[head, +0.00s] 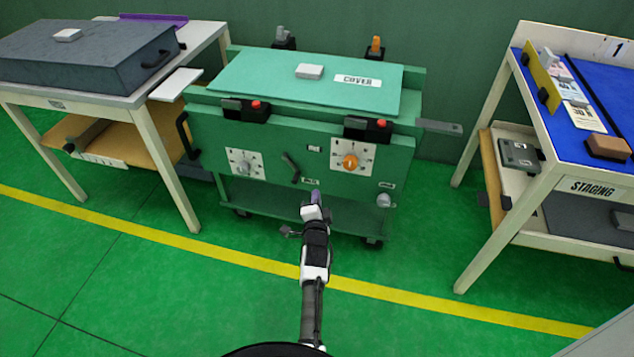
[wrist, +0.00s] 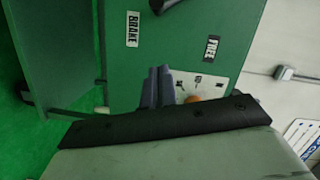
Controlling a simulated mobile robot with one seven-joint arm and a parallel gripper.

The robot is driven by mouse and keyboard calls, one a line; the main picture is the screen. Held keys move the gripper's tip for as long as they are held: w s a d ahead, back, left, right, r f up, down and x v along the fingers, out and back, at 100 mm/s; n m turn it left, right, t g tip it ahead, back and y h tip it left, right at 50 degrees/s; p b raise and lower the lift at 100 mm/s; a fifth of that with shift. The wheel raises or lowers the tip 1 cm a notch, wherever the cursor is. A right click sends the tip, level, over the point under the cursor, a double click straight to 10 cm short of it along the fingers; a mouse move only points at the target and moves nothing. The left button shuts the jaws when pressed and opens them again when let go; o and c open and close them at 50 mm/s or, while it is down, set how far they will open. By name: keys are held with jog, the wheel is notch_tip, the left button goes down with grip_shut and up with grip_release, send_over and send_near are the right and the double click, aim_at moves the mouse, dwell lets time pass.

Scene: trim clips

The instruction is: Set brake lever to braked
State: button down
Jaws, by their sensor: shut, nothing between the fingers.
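The brake lever (head: 291,168) is a short dark handle on the front of the green cart (head: 225,190). It slants from upper left to lower right, with its lower end near the lower small label. In the wrist view, only a dark piece of the lever (wrist: 168,5) shows at the top edge. The BRAKE label (wrist: 132,29) and the FREE label (wrist: 211,48) are both readable there; FREE lies nearer the orange-knob dial. My gripper (head: 316,197) is shut and empty, in front of the cart's lower front, below and right of the lever. Its fingers (wrist: 158,88) are together in the wrist view.
The cart front also carries a dial with an orange knob (head: 350,162), a white dial (head: 244,163) and two black clips with red buttons (head: 256,105). A table with a grey case (head: 95,60) stands left, a blue-topped staging table (head: 590,120) right. Floor before the cart is clear.

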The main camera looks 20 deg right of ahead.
jog(key=p+v, duration=0.1)
jog(key=v, duration=0.3)
jog(key=shift+s+p, duration=0.35)
